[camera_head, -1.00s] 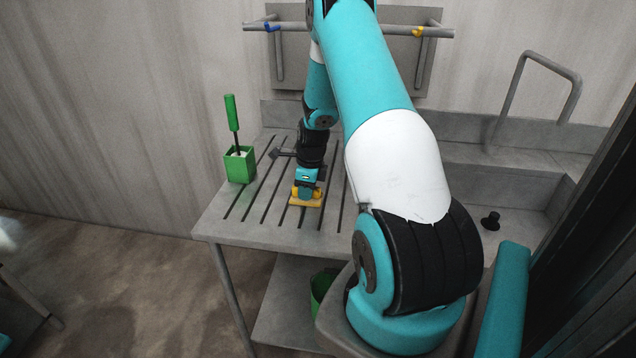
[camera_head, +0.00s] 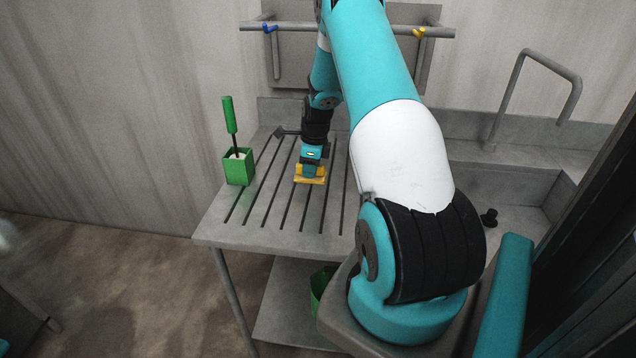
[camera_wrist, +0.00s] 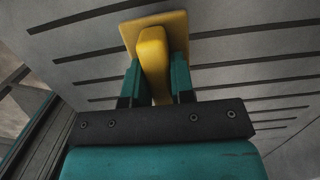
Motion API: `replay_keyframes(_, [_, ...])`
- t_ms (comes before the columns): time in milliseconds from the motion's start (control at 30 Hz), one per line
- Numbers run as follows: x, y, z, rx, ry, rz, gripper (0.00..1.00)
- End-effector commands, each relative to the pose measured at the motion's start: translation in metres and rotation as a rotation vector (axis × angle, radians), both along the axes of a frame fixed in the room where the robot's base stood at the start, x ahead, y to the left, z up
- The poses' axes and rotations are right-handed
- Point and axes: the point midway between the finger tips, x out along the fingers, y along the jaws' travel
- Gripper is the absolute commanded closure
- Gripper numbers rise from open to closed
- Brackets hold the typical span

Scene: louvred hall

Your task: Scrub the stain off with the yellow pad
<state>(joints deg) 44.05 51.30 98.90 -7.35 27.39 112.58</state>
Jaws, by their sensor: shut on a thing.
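The yellow pad (camera_head: 311,180) is a flat plate with a raised grip block, down at the slotted grey drainboard (camera_head: 250,217). My gripper (camera_head: 311,166) is above it, pointing down. In the wrist view the two teal fingers of my gripper (camera_wrist: 158,85) are shut on the grip block of the yellow pad (camera_wrist: 155,50). The pad's plate looks to lie on or just over the slots; I cannot tell if it touches. No stain shows in either view; the pad and my arm hide part of the board.
A green holder (camera_head: 238,168) with a green-handled brush (camera_head: 230,116) stands at the board's left edge. A sink basin (camera_head: 500,195) is to the right, with a grey bent pipe (camera_head: 545,55) behind. A wall rail (camera_head: 350,30) carries blue and yellow clips. The board's front left is clear.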

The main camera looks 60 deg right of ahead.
Motion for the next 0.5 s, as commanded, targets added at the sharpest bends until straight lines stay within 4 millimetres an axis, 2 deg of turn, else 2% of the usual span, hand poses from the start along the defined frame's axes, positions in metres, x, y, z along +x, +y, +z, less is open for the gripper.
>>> replay_keyframes(33, [0.001,0.000,0.009,-0.001,-0.001,0.001,1.00])
replay_keyframes(200, [0.001,0.002,0.024,0.000,-0.001,0.004,1.00])
replay_keyframes(500, [0.003,0.005,0.043,0.000,-0.001,0.007,1.00])
